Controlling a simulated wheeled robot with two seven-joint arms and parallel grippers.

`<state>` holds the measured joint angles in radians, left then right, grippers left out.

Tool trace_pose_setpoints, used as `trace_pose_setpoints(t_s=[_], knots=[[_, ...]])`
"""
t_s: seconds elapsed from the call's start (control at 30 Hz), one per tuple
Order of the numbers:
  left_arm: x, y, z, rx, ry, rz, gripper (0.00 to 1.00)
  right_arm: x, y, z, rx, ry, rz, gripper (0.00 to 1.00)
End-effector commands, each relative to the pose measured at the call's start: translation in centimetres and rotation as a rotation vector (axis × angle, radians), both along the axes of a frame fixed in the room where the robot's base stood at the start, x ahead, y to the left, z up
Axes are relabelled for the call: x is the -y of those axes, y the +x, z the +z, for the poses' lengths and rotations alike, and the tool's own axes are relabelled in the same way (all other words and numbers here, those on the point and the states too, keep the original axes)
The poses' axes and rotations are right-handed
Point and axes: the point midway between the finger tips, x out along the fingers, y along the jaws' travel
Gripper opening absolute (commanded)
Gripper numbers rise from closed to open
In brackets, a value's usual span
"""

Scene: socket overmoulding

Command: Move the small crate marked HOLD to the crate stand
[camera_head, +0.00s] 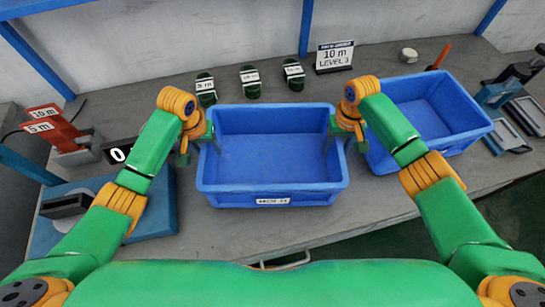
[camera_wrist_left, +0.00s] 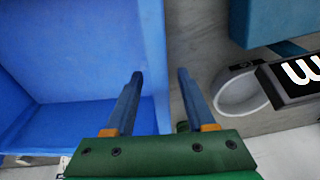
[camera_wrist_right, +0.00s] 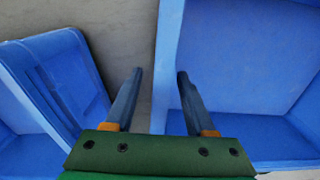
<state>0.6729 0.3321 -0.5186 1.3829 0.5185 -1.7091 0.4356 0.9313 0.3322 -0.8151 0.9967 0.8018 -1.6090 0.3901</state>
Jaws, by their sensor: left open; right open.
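The blue open crate marked HOLD (camera_head: 230,201) stands upright on the grey bench in the middle of the head view, with its label on the front wall. It looks empty. My left gripper (camera_head: 198,147) is open at its left wall, which also shows in the left wrist view (camera_wrist_left: 152,50); the fingers (camera_wrist_left: 158,78) lie either side of that wall. My right gripper (camera_head: 347,147) is open at its right wall, seen in the right wrist view (camera_wrist_right: 168,50), with the fingers (camera_wrist_right: 160,78) either side. I cannot make out which thing is the crate stand.
A second blue crate (camera_head: 475,130) stands close on the right. Blue-grey trays (camera_head: 525,115) lie far right.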

Motion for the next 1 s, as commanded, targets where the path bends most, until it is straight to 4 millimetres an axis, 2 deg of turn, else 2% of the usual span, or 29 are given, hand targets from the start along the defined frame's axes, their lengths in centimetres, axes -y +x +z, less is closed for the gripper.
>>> trace_pose_setpoints(t_s=[0.1, 0.3, 0.63, 0.67, 0.83, 0.87, 1.0], knots=[[-0.1, 0.3, -2.0, -0.003, 0.002, 0.002, 0.55, 0.0, -0.1, -2.0, -0.003, -0.001, -0.001, 0.55], [0.0, 0.6, -4.1, 0.000, 0.000, 0.001, 0.55, 0.0, 0.0, -4.1, 0.000, 0.000, -0.001, 0.55], [0.0, 0.7, -4.5, 0.001, 0.000, 0.000, 0.55, 0.0, 0.0, -4.5, 0.002, 0.000, -0.001, 0.55], [0.0, 0.7, -4.5, 0.001, 0.000, 0.000, 0.50, 0.0, 0.0, -4.5, 0.002, 0.000, -0.001, 0.50], [0.0, 0.7, -4.5, 0.001, 0.000, 0.000, 0.04, 0.0, 0.0, -4.5, 0.002, 0.000, -0.001, 0.04], [0.0, 0.7, -4.5, 0.001, 0.000, 0.000, 0.00, 0.0, 0.0, -4.5, 0.002, 0.000, -0.001, 0.00], [0.0, 0.7, -4.5, 0.001, 0.000, 0.000, 0.00, 0.0, 0.0, -4.5, 0.002, 0.000, -0.001, 0.00]])
